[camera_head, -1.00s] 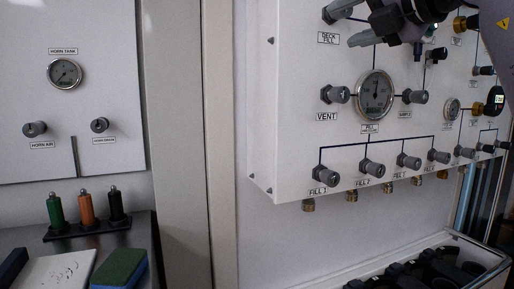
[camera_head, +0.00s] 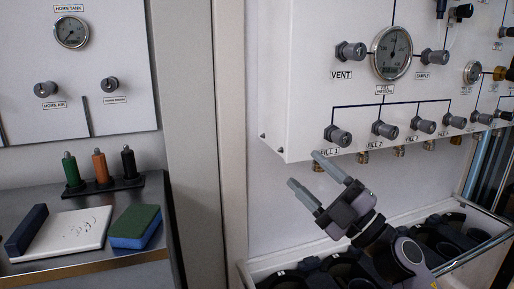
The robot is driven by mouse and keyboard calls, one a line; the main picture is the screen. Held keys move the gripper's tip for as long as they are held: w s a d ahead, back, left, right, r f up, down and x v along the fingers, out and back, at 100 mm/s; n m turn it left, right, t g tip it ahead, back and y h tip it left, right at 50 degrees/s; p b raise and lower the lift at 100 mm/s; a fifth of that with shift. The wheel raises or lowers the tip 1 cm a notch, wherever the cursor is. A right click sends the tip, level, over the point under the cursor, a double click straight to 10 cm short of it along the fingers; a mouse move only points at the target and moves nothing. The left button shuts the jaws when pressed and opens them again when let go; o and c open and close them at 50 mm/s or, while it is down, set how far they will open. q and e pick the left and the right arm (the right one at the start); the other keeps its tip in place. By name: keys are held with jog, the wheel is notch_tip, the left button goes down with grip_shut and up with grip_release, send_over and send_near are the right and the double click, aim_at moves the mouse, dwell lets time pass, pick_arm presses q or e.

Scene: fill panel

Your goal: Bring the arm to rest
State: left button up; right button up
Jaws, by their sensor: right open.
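My right gripper (camera_head: 317,182) is at the lower middle right, its two grey fingers spread apart with nothing between them. It is in front of and below the white fill panel (camera_head: 290,90), near the FILL 1 knob (camera_head: 338,136); I cannot tell whether it touches anything. My left gripper is not in view.
The panel carries gauges (camera_head: 391,53) and several knobs, such as VENT (camera_head: 350,51). The tall pillar (camera_head: 192,130) stands between.

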jog(key=s+d+f+m+t+h, duration=0.1)
jog(key=s+d+f+m+h, duration=0.15)
jog(key=f+m+h, duration=0.45)
jog(key=s+d+f+m+h, duration=0.2)
jog(key=d+f+m, duration=0.15)
jog(key=f, duration=0.55)
jog(key=s+d+f+m+t+h, duration=0.1)
jog(key=s+d+f+m+h, duration=0.15)
jog(key=f+m+h, duration=0.5)
jog(key=s+f+m+g+y, duration=0.1)
jog(key=s+f+m+g, duration=0.2)
jog(key=s+f+g, duration=1)
jog(key=s+d+r+t+p, duration=0.1)
jog(key=s+r+t+p, duration=0.4)
jog(key=p, duration=0.9)
notch_tip(320, 180, up, 3)
jog(key=shift+d+f+t+p, duration=0.2)
jog(key=shift+d+t+p, duration=0.2)
